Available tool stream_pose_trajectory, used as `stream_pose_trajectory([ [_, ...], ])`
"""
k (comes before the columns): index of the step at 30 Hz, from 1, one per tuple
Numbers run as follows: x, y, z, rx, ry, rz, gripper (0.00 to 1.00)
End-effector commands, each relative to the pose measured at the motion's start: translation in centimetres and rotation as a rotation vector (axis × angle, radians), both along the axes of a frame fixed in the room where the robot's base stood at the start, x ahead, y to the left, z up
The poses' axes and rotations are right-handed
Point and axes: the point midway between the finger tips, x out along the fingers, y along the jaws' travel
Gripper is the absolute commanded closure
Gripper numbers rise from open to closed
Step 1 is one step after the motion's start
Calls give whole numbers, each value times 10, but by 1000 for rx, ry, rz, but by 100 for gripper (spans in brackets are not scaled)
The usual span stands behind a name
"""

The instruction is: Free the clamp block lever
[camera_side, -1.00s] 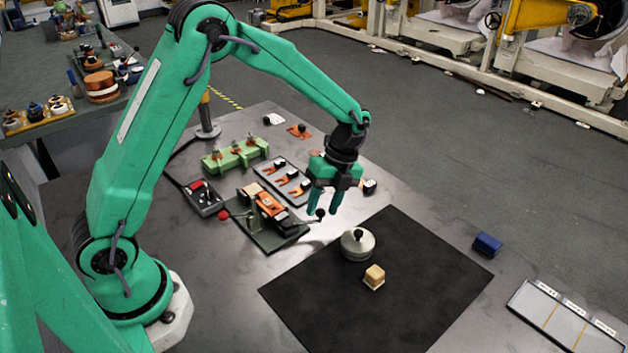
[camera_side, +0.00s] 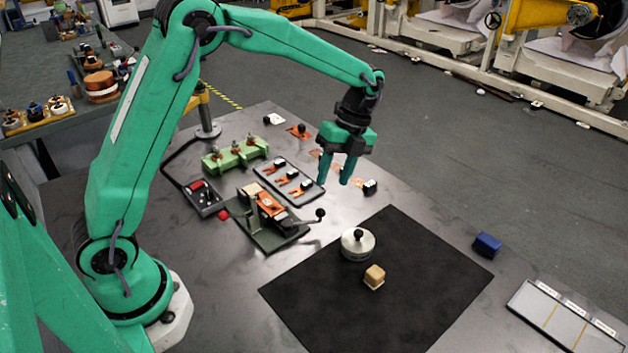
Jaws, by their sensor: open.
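The clamp block (camera_side: 270,222) is a dark green base with a copper-coloured piece and a tan block on it, standing left of the black mat. Its lever (camera_side: 304,220) points to the right and ends in a black ball knob; a red ball sits at the block's left side. My gripper (camera_side: 335,181) is open and empty, pointing down above the table, up and to the right of the lever knob. It is apart from the lever. Whether anything holds the lever is too small to tell.
A black mat (camera_side: 420,290) carries a round pale weight (camera_side: 357,243) and a small wooden block (camera_side: 374,277). A grey tray (camera_side: 301,195) with copper pieces lies behind the clamp, near a green fixture (camera_side: 234,155). A blue block (camera_side: 487,245) sits at right.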

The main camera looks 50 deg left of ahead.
Motion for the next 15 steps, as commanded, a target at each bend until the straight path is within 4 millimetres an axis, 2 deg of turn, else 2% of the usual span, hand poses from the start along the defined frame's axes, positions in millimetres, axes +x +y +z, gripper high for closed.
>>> stream_pose_trajectory([
  [9, 0, 0, 0, 5, 1, 14, 58],
  [15, -1, 2, -1, 45, 2, 133, 58],
])
